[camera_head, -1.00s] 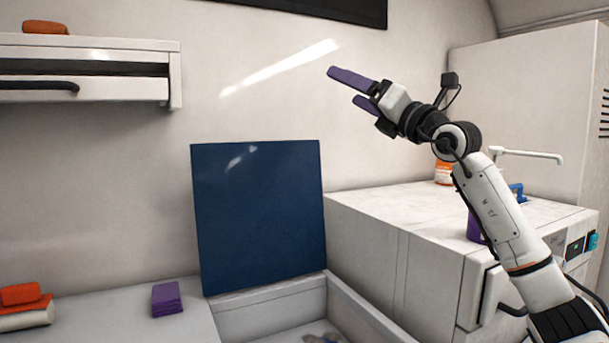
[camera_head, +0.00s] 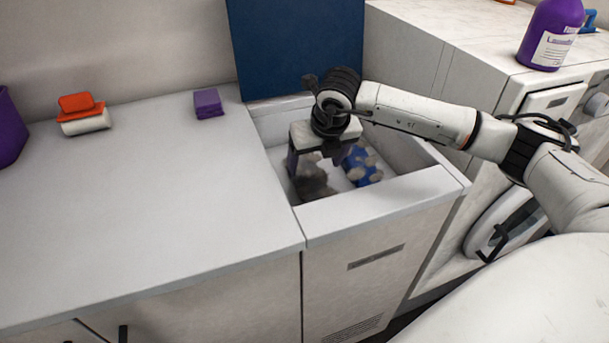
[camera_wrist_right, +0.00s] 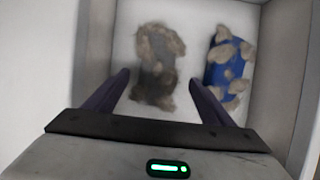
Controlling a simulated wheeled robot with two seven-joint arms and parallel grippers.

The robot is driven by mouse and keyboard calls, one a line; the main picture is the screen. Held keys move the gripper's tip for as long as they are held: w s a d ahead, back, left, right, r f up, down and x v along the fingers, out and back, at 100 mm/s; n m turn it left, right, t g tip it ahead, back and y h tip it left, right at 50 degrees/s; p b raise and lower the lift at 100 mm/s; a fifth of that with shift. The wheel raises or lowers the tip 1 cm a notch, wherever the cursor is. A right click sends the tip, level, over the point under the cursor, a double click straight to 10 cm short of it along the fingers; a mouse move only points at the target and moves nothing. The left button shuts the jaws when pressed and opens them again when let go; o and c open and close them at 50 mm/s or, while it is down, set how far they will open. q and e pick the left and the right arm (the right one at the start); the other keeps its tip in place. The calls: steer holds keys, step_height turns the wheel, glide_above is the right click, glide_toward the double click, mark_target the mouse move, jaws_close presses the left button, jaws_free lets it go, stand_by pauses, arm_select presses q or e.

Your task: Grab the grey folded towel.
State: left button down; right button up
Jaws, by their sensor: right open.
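In the head view, a lumpy grey-brown bundle (camera_head: 313,183) lies in the white open bin (camera_head: 385,206); I cannot tell for sure whether it is the grey folded towel. My right gripper (camera_head: 316,164) points down over it, open, and partly hides it. In the right wrist view the grey-brown bundle (camera_wrist_right: 157,62) lies ahead of and between the two spread purple fingers (camera_wrist_right: 158,82), with nothing held. A blue thing with grey-beige patches (camera_wrist_right: 228,70) lies to its right, apart from it. My left gripper is not in view.
The bin walls stand close around the gripper, with a dark blue panel (camera_head: 295,45) behind. The counter (camera_head: 150,205) on the left is mostly clear. A purple folded cloth (camera_head: 208,103), an orange-and-white stack (camera_head: 82,115) and a purple bottle (camera_head: 551,35) stand around.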

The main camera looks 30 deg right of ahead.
mark_target(309, 173)
steer(key=shift+a+p+x, duration=0.15)
steer(key=shift+p+x, duration=0.05)
steer(key=shift+x, duration=1.35)
steer(key=shift+a+p+x, duration=0.15)
steer(key=shift+x, duration=1.4)
steer(key=shift+w+r, duration=0.15)
steer(key=shift+w, duration=0.05)
steer(key=c, duration=1.2)
